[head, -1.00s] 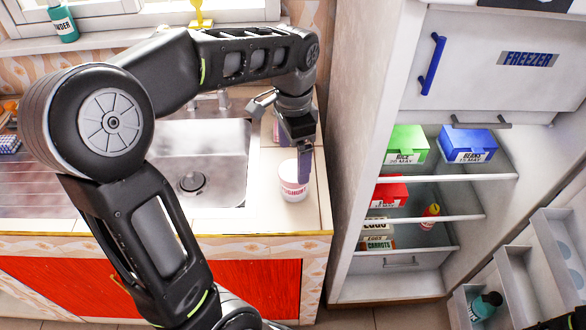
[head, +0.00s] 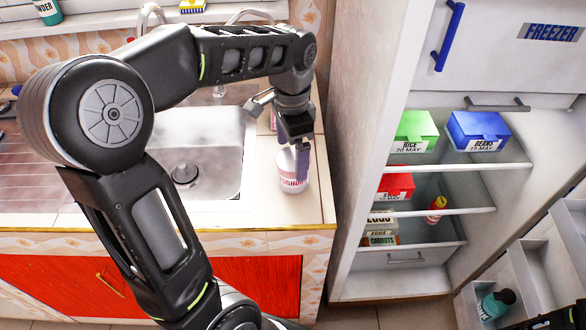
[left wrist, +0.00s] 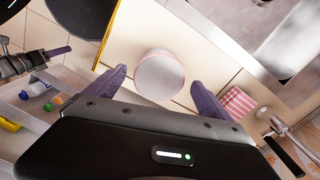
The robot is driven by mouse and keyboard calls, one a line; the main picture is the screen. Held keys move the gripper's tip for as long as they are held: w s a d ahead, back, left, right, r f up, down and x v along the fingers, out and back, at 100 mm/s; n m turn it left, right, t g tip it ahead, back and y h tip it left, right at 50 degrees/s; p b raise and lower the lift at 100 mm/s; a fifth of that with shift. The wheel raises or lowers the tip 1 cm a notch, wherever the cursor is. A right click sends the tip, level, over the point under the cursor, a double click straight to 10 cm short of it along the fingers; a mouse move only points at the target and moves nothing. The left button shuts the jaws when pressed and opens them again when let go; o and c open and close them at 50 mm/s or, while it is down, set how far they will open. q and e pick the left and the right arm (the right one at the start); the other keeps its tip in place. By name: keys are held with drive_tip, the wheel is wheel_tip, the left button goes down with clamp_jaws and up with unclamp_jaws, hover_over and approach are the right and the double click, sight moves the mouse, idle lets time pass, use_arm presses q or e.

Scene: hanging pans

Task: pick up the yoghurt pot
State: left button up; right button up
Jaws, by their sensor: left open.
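The yoghurt pot (head: 291,180) is a white pot with a pink band and lettering, standing upright on the counter right of the sink. In the left wrist view its round white top (left wrist: 159,76) lies between the two purple fingers. My left gripper (head: 298,150) is open at the pot, pointing down, one finger in front of the pot's right side in the head view. The fingers (left wrist: 160,88) stand either side of the pot with gaps showing. Another gripper with a purple finger (left wrist: 56,51) shows at the left of the wrist view; its opening is unclear.
The sink (head: 200,150) lies left of the pot. The counter's front edge is close.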

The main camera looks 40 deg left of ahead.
use_arm(q)
drive_tip(key=shift+f, duration=0.6)
drive_tip(key=shift+w+d+f+p, duration=0.1)
drive_tip(key=shift+f+p, duration=0.35)
drive_tip(key=shift+f, duration=2.2)
drive_tip(key=c, duration=1.7)
drive_tip(key=shift+r, duration=0.1)
wheel_tip(320, 180, up, 10)
drive_tip(key=shift+b, duration=0.3)
